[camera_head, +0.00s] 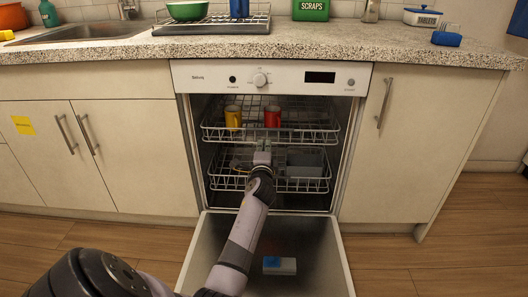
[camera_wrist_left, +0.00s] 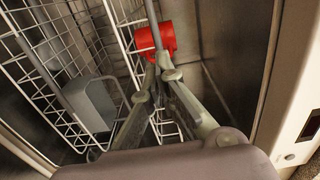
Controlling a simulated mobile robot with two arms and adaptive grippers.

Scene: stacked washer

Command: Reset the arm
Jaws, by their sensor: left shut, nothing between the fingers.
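My left arm reaches from the lower left over the lowered door into the open dishwasher (camera_head: 270,77). My left gripper (camera_head: 263,148) is inside, at the front of the racks, shut and empty. In the wrist view its fingertips (camera_wrist_left: 160,62) meet just in front of a red mug (camera_wrist_left: 168,38); I cannot tell whether they touch it. The red mug (camera_head: 272,116) stands on the upper rack (camera_head: 310,135) beside a yellow mug (camera_head: 233,116). The lower rack (camera_head: 312,184) is partly hidden by my arm. My right gripper is not in view.
The dishwasher door (camera_head: 335,262) lies open at the front, with a blue and white block (camera_head: 280,265) on it. A grey item (camera_head: 305,160) sits in the lower rack. Cabinets (camera_head: 398,150) flank the machine, and a countertop (camera_head: 340,45) runs above. Floor at right is clear.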

